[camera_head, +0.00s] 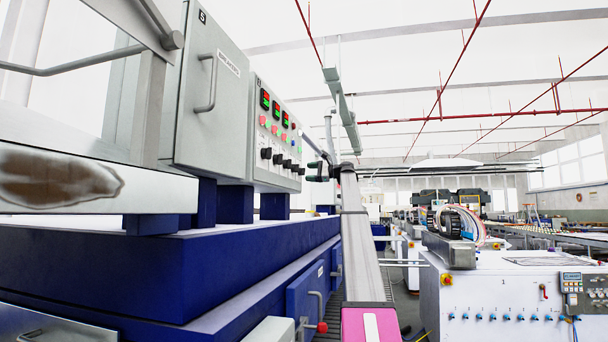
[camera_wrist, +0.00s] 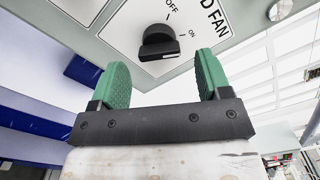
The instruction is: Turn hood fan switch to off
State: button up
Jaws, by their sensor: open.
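The hood fan switch is a black rotary knob (camera_wrist: 160,42) on a pale panel plate marked OFF, ON and "D FAN" in the wrist view. Its grip bar lies roughly crosswise in that picture; I cannot tell surely which mark it points to. My gripper (camera_wrist: 161,66) is open, with its two green-padded fingers on either side of the knob's near end. I see no clear contact with the knob. In the head view my gripper (camera_head: 318,172) is at the right edge of the grey control panel (camera_head: 257,92), beside a row of black knobs.
The panel also carries red-green displays (camera_head: 265,99) and coloured buttons. A grey cabinet with a handle (camera_head: 209,82) adjoins it on the left, above a blue base (camera_head: 180,262). A white machine (camera_head: 490,300) stands to the right across a gap.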

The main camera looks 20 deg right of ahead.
aim_at(304, 171)
jog(key=shift+x, duration=1.6)
jog(key=c, duration=0.9)
jog(key=shift+c, duration=0.2)
jog(key=shift+n, duration=0.3)
jog(key=n, duration=1.1)
jog(key=shift+r, duration=0.15)
jog(key=shift+n, duration=0.3)
